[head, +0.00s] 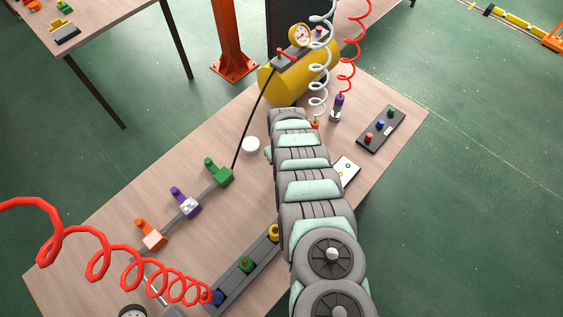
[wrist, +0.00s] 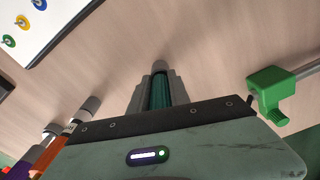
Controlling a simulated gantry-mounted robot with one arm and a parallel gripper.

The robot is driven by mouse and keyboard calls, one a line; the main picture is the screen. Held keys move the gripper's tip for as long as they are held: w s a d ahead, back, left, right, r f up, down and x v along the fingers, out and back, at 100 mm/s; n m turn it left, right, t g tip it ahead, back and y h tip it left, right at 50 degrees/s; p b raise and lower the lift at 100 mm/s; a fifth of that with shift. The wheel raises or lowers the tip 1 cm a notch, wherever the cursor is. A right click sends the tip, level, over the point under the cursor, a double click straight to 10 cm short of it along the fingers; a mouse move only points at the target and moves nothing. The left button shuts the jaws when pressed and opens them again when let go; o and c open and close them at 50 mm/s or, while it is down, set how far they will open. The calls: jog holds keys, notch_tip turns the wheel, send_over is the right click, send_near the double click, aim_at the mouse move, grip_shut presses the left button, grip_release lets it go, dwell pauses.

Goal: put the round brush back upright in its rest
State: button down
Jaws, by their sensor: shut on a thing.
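My gripper (wrist: 160,77) is shut on a dark green, ribbed cylinder with a grey end, which I take for the round brush (wrist: 159,95). It sits between the two grey fingers, its grey end pointing away from the wrist camera. In the head view my own arm hides the gripper and the brush. A small white round piece (head: 250,145) stands on the table left of my arm. I cannot tell whether it is the rest, and no other rest is clear.
A green clamp (head: 218,172) on a rod shows beside my gripper in the wrist view (wrist: 270,95). Purple (head: 338,101) and orange (head: 315,124) tools with coiled hoses stand near my arm. A white card (head: 347,171), a button panel (head: 381,129) and a yellow tank (head: 300,75) share the table.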

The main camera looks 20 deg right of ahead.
jog(key=shift+r+p, duration=1.9)
jog(key=shift+r, duration=0.2)
jog(key=shift+f, duration=0.25)
jog(key=shift+f+b, duration=1.65)
jog(key=shift+f, duration=0.25)
jog(key=shift+r, duration=0.15)
jog(key=shift+r+p, duration=2)
jog(key=shift+r, duration=0.1)
